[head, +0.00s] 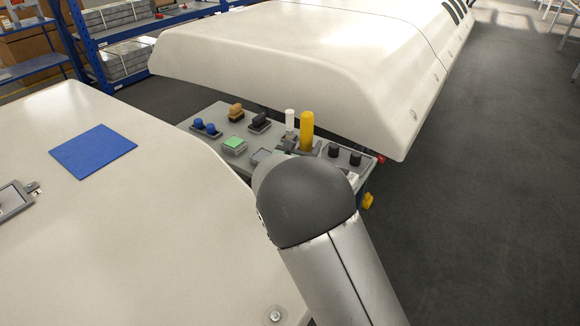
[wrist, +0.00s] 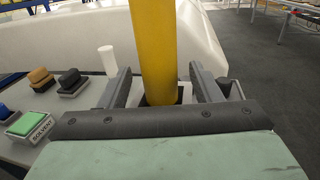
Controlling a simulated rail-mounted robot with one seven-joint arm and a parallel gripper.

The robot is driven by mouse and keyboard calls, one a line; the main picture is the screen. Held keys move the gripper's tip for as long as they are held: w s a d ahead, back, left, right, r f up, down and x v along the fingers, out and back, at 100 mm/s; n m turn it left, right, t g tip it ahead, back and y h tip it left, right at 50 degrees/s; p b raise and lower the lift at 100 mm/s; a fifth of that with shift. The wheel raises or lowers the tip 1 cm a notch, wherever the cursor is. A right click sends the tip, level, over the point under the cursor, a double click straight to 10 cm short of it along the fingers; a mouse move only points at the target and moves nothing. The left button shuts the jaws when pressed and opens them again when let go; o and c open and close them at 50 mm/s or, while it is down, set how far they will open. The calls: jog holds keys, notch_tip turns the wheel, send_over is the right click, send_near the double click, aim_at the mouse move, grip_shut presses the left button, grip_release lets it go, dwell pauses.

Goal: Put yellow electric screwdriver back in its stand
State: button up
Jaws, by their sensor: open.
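The yellow electric screwdriver (head: 307,128) stands upright on the grey work surface, beside a white cylinder (head: 290,120). In the wrist view the yellow screwdriver (wrist: 154,45) rises between the two fingers of my gripper (wrist: 162,82). The fingers are open, with a visible gap on each side of it. Its lower end appears to sit in a dark socket with a light grey edge (wrist: 187,93), which looks like its stand; my gripper body hides most of this.
The grey surface (head: 207,114) also carries blue knobs (head: 204,126), a green pad (head: 235,144), brown (head: 236,111) and black (head: 259,122) blocks, and black knobs (head: 344,154). A large white housing (head: 290,60) stands close behind. A blue mat (head: 93,151) lies on the white surface at left.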

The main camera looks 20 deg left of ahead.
jog(key=s+b, duration=0.1)
jog(key=s, duration=1.3)
jog(key=shift+s, duration=0.3)
jog(key=d+r+m+g+h+p, duration=0.1)
jog(key=d+m+g+h, duration=0.5)
jog(key=d, duration=0.8)
jog(key=d+r+m+g+h+p, duration=0.1)
jog(key=d+m+g+h, duration=0.2)
jog(key=d+m, duration=0.75)
jog(key=s+d+m+g+y+p, duration=0.25)
jog(key=s+d+m+g, duration=0.6)
jog(key=s+d, duration=0.55)
jog(key=s+m+y, duration=0.6)
jog(key=s+m, duration=0.1)
jog(key=m, duration=0.3)
jog(key=shift+s+a+r+m+p, duration=0.15)
jog(key=shift+a+r+m+p, duration=0.15)
jog(key=shift+a+r, duration=0.05)
jog(key=shift+y, duration=0.25)
